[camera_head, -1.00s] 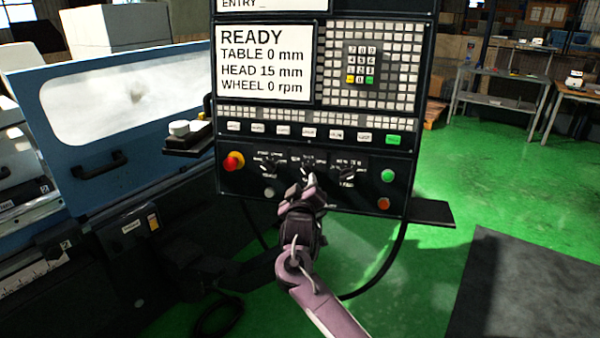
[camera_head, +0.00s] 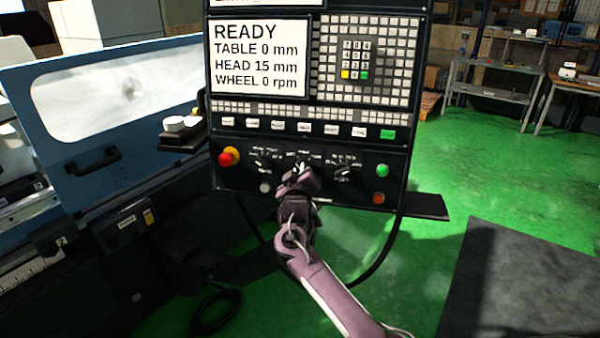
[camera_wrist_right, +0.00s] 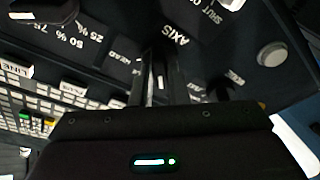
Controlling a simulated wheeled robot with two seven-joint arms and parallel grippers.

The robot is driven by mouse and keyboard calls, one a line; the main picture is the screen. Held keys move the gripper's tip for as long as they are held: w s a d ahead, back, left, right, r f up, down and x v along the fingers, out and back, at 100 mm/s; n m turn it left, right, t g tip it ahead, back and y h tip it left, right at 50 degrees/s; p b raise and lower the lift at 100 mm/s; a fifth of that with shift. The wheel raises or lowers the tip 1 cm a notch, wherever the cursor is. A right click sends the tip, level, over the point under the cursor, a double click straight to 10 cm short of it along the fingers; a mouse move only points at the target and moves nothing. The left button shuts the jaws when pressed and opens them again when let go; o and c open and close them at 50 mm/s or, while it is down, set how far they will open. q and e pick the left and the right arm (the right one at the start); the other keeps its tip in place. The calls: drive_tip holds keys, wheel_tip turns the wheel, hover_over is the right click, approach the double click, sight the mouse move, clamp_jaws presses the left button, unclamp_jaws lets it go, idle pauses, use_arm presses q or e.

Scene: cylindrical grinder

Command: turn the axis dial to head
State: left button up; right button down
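The axis dial (camera_head: 301,165) is the middle one of three dark dials low on the control panel (camera_head: 225,190). My right gripper (camera_head: 298,181) is right in front of it and covers part of it. In the right wrist view the fingers (camera_wrist_right: 154,78) reach in between the words AXIS and HEAD, close together. The dial is mostly hidden there, and I cannot tell whether the fingers touch or grip it, or where its pointer stands. My left gripper is not in view.
The left dial (camera_head: 264,163) and right dial (camera_head: 342,173) flank the gripper closely. A red emergency knob (camera_head: 228,156) is at the left, and green (camera_head: 382,171) and orange (camera_head: 379,198) buttons at the right. The screen (camera_head: 260,60) reads READY, HEAD 15 mm. A shelf (camera_head: 425,206) juts out right.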

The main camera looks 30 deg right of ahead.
drive_tip(key=shift+f, duration=0.1)
drive_tip(key=m+b, duration=0.3)
drive_tip(key=shift+a+f+h, duration=0.1)
drive_tip(key=shift+f+h, duration=0.1)
drive_tip(key=shift+h, duration=0.2)
drive_tip(key=m+b, duration=0.2)
drive_tip(key=m, duration=0.1)
drive_tip(key=m+g+h+b, duration=0.1)
drive_tip(key=m+b, duration=0.1)
drive_tip(key=m, duration=0.1)
drive_tip(key=shift+w+m+h, duration=0.1)
drive_tip(key=shift+m+h, duration=0.2)
drive_tip(key=m+g+b, duration=0.1)
drive_tip(key=m+b, duration=0.1)
drive_tip(key=m, duration=0.1)
drive_tip(key=m+g+h+b, duration=0.1)
drive_tip(key=m+b, duration=0.1)
drive_tip(key=m, duration=0.1)
drive_tip(key=shift+r+m+g+b, duration=0.15)
drive_tip(key=shift+m+g+b, duration=0.25)
drive_tip(key=shift+m+b, duration=1)
drive_tip(key=shift+m, duration=0.4)
drive_tip(key=c, duration=1.4)
unclamp_jaws()
drive_tip(key=shift+r, duration=0.1)
